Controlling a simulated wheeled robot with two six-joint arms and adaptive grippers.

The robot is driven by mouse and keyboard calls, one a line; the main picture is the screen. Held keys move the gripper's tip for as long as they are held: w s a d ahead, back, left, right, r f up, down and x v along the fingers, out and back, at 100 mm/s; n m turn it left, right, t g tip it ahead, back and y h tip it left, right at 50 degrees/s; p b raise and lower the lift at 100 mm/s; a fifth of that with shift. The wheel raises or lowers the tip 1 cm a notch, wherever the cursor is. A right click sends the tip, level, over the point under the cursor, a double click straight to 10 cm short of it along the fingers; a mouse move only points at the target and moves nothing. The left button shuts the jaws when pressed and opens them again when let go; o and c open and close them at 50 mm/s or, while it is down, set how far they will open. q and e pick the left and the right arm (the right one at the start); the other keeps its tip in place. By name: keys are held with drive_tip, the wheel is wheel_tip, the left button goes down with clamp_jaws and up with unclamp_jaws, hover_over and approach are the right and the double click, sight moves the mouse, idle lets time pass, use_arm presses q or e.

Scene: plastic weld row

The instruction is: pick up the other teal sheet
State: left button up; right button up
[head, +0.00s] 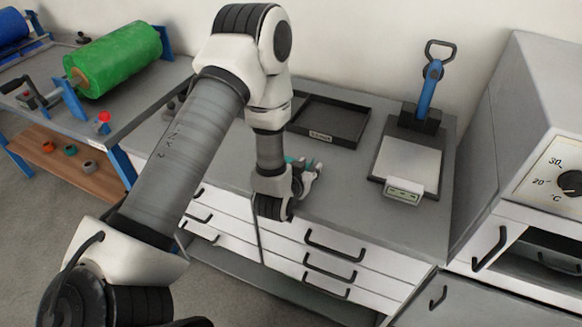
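My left arm reaches in from the left over the grey worktop, and my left gripper (313,172) is low above it, in front of the black tray. A small bit of teal (289,159) shows beside the gripper, partly behind my wrist. It may be part of a teal sheet, but most of it is hidden. The gripper's fingers are small and partly overlapped, so I cannot tell whether they are open or shut on anything. My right gripper is not in view.
A black tray (366,138) with a label lies at the back. An oven (565,160) stands at the far right. A green roll (115,60) is on the left bench.

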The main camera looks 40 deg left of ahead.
use_arm(q)
drive_tip(key=shift+s+a+r, duration=0.1)
drive_tip(key=shift+s, duration=0.15)
clamp_jaws()
drive_tip(key=shift+w+r, duration=0.1)
drive_tip(key=shift+r, duration=0.25)
drive_tip(key=r, duration=0.2)
drive_tip(key=shift+s+a+r, duration=0.25)
drive_tip(key=shift+s+r, duration=0.1)
drive_tip(key=s+a, duration=0.1)
drive_tip(key=s, duration=0.1)
drive_tip(key=s+a, duration=0.3)
drive_tip(key=s, duration=0.1)
drive_tip(key=shift+s+a+r, duration=0.15)
drive_tip(key=shift+s+r, duration=0.05)
drive_tip(key=shift+r, duration=0.2)
drive_tip(key=s+a+p, duration=0.1)
drive_tip(key=s, duration=0.1)
drive_tip(key=s+a+p, duration=0.1)
drive_tip(key=s+p, duration=0.1)
drive_tip(key=s+a+r+p, duration=0.1)
drive_tip(key=s+p, duration=0.1)
drive_tip(key=shift+a, duration=0.35)
drive_tip(key=shift+s+a+f, duration=0.1)
drive_tip(key=shift+s+f, duration=0.05)
drive_tip(key=shift+s, duration=0.05)
